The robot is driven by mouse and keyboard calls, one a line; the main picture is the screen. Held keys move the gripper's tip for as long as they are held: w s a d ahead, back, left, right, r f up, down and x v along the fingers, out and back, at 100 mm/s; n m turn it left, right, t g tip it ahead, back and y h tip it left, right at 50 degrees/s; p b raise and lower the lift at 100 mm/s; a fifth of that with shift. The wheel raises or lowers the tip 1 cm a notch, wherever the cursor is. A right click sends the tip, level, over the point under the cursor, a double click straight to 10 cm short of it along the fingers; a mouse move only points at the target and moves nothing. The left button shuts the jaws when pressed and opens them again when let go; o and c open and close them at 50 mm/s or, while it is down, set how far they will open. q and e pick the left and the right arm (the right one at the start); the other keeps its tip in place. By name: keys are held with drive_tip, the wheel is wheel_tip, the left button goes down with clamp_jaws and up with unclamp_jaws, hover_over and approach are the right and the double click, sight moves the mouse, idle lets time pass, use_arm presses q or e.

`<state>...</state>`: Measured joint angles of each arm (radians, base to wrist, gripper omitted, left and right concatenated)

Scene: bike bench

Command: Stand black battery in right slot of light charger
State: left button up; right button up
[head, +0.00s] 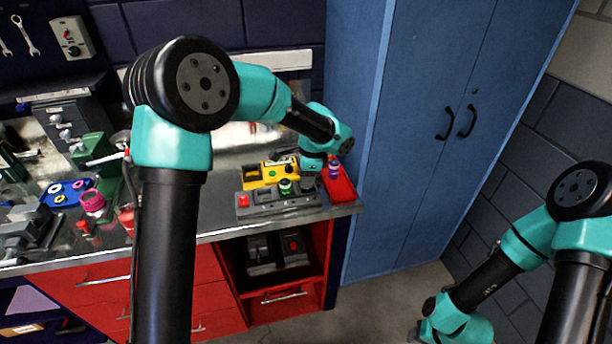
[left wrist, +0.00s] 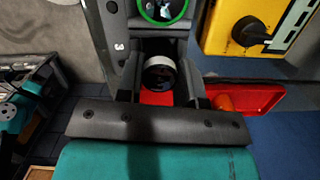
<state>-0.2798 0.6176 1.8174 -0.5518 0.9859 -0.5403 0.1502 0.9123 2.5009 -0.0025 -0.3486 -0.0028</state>
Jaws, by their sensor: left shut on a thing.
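My left gripper (head: 311,176) points down over the right end of the grey charger (head: 270,209). In the left wrist view its fingers (left wrist: 160,82) are shut on the black battery (left wrist: 160,73), which shows as a dark round end with a pale ring. The battery is at the charger's right end; I cannot tell whether it is in the right slot or above it. A green-ringed battery (head: 285,186) stands in the charger left of my gripper; its ring also shows in the left wrist view (left wrist: 163,10). My right gripper's fingers are outside the picture.
A yellow charger (head: 256,183) stands just behind the grey one. A red tray (head: 344,190) with a purple battery (head: 334,168) lies close on the right, near the bench's edge. A blue cabinet (head: 420,130) rises beyond it. Tools and parts crowd the bench's left side.

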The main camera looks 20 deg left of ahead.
use_arm(q)
drive_tip(key=shift+f, duration=0.15)
drive_tip(key=o, duration=0.7)
drive_tip(key=r, duration=0.3)
drive_tip(key=d+r, duration=0.1)
drive_tip(key=r, duration=0.7)
drive_tip(key=shift+w+d, duration=0.25)
drive_tip(key=shift+w, duration=0.05)
idle(0.3)
drive_tip(key=shift+f, duration=0.1)
idle(0.4)
